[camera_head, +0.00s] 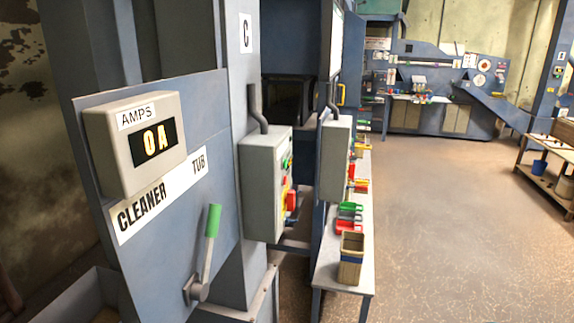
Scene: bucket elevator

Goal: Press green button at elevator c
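A white sign with the letter C (246,33) is on a blue-grey column left of centre. Below it, a grey control box (261,190) is mounted on the column, with its button face turned right and seen at a steep angle. A small green button (287,162) shows near the top of that face. Red and yellow parts (290,199) stick out lower down. Neither of my grippers is in view.
An AMPS display (140,138) reading 0A and a green-handled lever (212,222) are on the panel at left. A second grey box (335,160) stands behind. A narrow table (341,272) holds several bins. Open floor (450,230) lies to the right.

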